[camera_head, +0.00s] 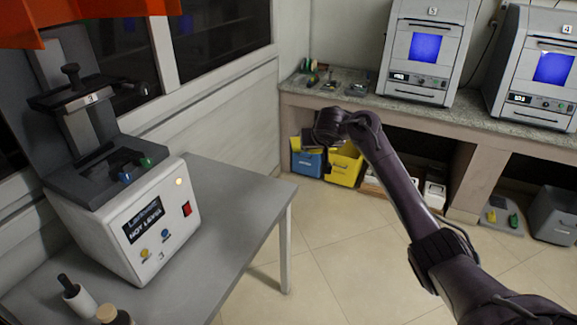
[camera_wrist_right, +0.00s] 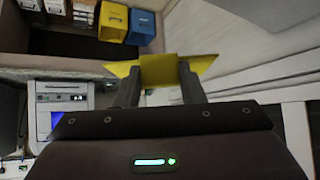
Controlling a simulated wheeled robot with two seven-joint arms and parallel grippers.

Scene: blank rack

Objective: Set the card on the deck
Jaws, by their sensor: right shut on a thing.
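In the right wrist view my right gripper (camera_wrist_right: 158,72) is shut on a yellow, thin piece with flared ends (camera_wrist_right: 160,66), which I take to be the card. My left gripper is not in view.
The machine stands on a grey table (camera_head: 235,200) with a dark-handled tool (camera_head: 75,295) near its front. A stone counter (camera_head: 345,93) at the back carries two grey devices (camera_head: 425,50) with blue screens. Blue (camera_head: 307,160) and yellow bins (camera_head: 345,168) stand below. Open floor lies between.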

